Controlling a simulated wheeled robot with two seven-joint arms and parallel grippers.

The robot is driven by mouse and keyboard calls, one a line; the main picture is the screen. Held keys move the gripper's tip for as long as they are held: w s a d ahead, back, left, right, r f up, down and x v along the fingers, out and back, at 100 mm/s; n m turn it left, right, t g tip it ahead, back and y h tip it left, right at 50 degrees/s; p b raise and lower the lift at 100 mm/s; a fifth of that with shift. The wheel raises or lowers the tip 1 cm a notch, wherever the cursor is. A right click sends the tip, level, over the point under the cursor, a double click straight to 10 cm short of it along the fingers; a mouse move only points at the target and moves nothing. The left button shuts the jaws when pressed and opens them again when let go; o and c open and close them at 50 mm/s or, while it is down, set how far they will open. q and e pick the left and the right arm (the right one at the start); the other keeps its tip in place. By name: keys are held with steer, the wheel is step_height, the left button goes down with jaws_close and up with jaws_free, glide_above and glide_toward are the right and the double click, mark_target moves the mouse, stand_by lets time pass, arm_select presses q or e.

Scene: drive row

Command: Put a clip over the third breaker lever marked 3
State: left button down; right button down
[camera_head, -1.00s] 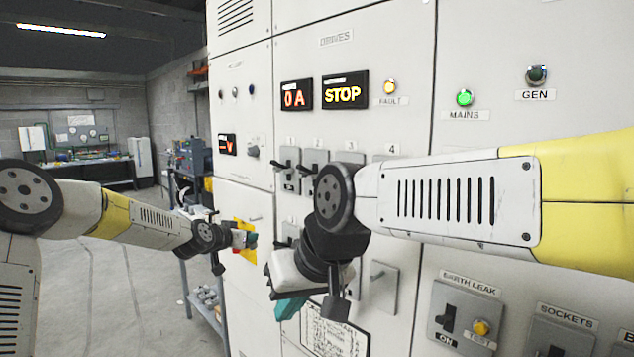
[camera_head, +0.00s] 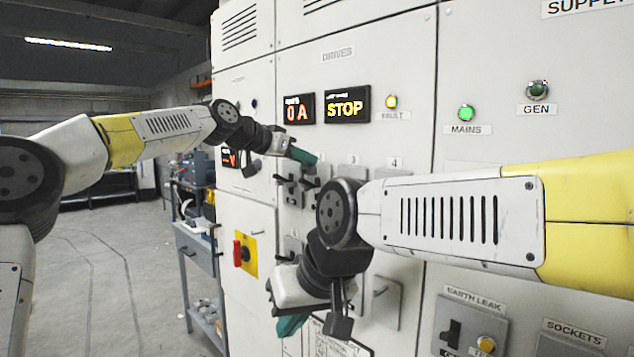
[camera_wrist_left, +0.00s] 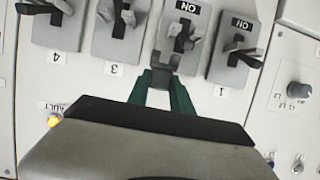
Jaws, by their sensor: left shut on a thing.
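The breaker marked 3 (camera_wrist_left: 122,28) has a dark lever and sits between 4 (camera_wrist_left: 55,22) and 2 (camera_wrist_left: 183,35) in the left wrist view, where the row appears upside down. In the head view breaker 3 (camera_head: 352,172) is mostly hidden by my right arm. My left gripper (camera_head: 312,157) is shut on a small dark grey clip (camera_wrist_left: 163,68). The clip is at the label edge of breaker 2, to the side of breaker 3; contact cannot be told. My right gripper (camera_head: 290,325) points down low before the cabinet, its jaw gap unclear.
Breaker 1 (camera_wrist_left: 236,50) and breaker 2 show ON labels. A rotary knob (camera_wrist_left: 299,90) is beside breaker 1. My right arm crosses the cabinet front. A red and yellow switch (camera_head: 244,253) is lower left. A blue-grey trolley (camera_head: 195,245) stands left of the cabinet.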

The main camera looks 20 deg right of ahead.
arm_select(q)
steer(key=s+d, duration=0.4)
steer(key=s+d+f, duration=0.1)
steer(key=s+d, duration=0.1)
steer(key=d, duration=0.1)
steer(key=shift+s+d, duration=0.3)
steer(key=shift+d, duration=0.15)
steer(key=shift+f, duration=1.75)
steer(key=c, duration=1.1)
jaws_free()
steer(key=shift+f, duration=0.15)
steer(key=shift+c, duration=0.2)
